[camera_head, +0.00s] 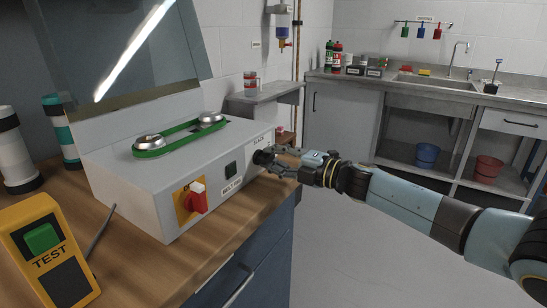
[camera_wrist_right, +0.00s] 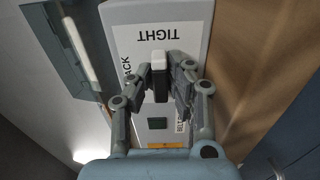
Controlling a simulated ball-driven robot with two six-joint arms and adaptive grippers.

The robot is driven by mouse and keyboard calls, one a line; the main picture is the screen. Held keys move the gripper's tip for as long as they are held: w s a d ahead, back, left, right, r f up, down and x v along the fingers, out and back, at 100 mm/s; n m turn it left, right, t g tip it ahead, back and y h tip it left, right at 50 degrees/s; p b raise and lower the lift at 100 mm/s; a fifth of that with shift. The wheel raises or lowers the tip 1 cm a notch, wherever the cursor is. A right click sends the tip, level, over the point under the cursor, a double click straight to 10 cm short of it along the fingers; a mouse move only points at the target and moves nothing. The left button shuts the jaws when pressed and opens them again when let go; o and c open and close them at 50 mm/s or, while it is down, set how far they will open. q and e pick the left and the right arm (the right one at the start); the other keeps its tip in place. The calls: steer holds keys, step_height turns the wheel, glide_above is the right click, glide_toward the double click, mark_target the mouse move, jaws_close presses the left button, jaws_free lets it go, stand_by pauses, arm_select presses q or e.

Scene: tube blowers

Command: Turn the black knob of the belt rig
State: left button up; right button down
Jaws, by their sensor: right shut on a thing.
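The belt rig (camera_head: 150,180) is a grey box on the wooden bench, with a green belt (camera_head: 178,138) around two metal pulleys on top. Its black knob (camera_head: 259,157) is at the right end of the front panel, partly hidden by my right gripper (camera_head: 272,160). In the right wrist view the knob (camera_wrist_right: 160,84) has a white end and a dark body, between the fingers of my right gripper (camera_wrist_right: 161,82). The gripper is shut on it. My left gripper is out of view.
A red switch (camera_head: 194,197) on a yellow plate sticks out of the rig's front. A yellow TEST box (camera_head: 45,255) stands at the front left. A clear guard (camera_head: 130,50) rises behind the belt. The floor right of the bench is clear, with a sink counter (camera_head: 440,88) beyond.

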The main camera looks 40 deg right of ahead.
steer(key=c, duration=1.3)
jaws_free()
steer(key=v, duration=1.2)
steer(key=s+a+f+m+g+h, duration=0.15)
steer(key=s+f+m+h, duration=0.4)
steer(key=f, duration=0.95)
steer(key=s+f+m+g+h, duration=0.25)
steer(key=s+f+m, duration=0.5)
steer(key=f, duration=0.75)
steer(key=s+a+f+m+g, duration=0.3)
steer(key=s+f, duration=0.3)
steer(key=s, duration=0.4)
steer(key=s+a+f+m+g, duration=0.3)
steer(key=s+f+g, duration=0.2)
steer(key=s, duration=0.6)
steer(key=s+a+f+m+g, duration=0.3)
steer(key=s+f, duration=0.4)
steer(key=s, duration=0.4)
steer(key=shift+a+f+g, duration=0.3)
steer(key=shift+a+g, duration=0.1)
steer(key=shift+a, duration=0.2)
